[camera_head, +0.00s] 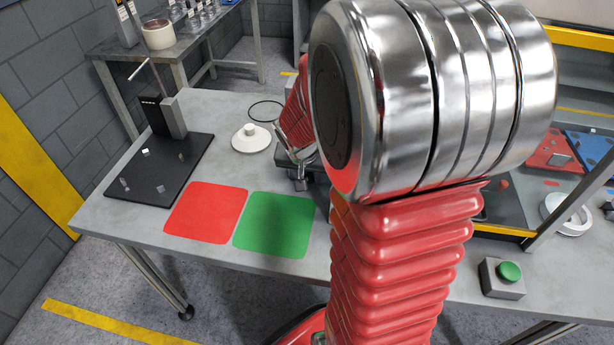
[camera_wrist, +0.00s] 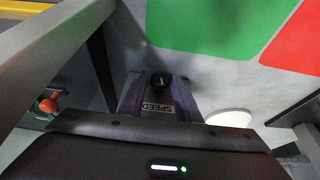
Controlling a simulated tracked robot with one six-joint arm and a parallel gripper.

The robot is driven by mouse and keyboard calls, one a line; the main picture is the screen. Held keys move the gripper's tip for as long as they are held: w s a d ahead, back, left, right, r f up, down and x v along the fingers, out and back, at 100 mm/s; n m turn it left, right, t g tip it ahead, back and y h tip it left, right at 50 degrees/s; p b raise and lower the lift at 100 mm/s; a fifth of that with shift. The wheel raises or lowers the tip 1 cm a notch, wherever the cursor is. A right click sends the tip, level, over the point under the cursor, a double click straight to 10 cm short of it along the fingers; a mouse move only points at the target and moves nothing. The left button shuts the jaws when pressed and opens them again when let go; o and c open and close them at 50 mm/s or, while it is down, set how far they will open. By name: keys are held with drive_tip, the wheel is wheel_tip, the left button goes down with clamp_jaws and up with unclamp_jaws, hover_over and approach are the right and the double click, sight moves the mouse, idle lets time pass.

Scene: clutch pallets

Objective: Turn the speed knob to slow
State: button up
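The black speed knob (camera_wrist: 162,80) shows in the wrist view, a round dial with a small light mark on top. A white label reading SPEED (camera_wrist: 158,107) lies just below it in the picture. My gripper (camera_wrist: 158,88) is open, with its two dark fingers on either side of the label and their tips near the knob. I cannot tell whether they touch it. No slow or fast marking is readable. In the head view my red arm and its silver joint hide the knob and most of my gripper.
A green square (camera_head: 275,224) and a red square (camera_head: 206,212) lie on the grey table. A black board (camera_head: 160,172) and a white lidded disc (camera_head: 251,138) are to the left. A green button box (camera_head: 504,277) and a framed station (camera_head: 570,185) stand to the right.

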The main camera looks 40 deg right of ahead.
drive_tip(key=c, duration=0.6)
drive_tip(key=shift+a, duration=0.15)
drive_tip(key=shift+c, duration=0.2)
drive_tip(key=shift+w+g+h, duration=0.1)
drive_tip(key=shift+g+h, duration=0.2)
drive_tip(key=shift+g, duration=0.1)
drive_tip(key=shift+w+g+h, duration=0.15)
drive_tip(key=shift+g+h, duration=0.35)
drive_tip(key=g+h, duration=0.1)
drive_tip(key=n+g+h, duration=0.1)
drive_tip(key=g+h, duration=0.1)
drive_tip(key=shift+w+a+f, duration=0.3)
drive_tip(key=h, duration=0.1)
drive_tip(key=n+g+h, duration=0.1)
drive_tip(key=g, duration=0.1)
drive_tip(key=shift+w+a+f+h, duration=0.2)
drive_tip(key=shift+f+h, duration=0.05)
drive_tip(key=shift+h, duration=0.15)
drive_tip(key=shift+f+n+g+h, duration=0.25)
drive_tip(key=shift+n+g+h, duration=0.25)
drive_tip(key=shift+g+h, duration=0.45)
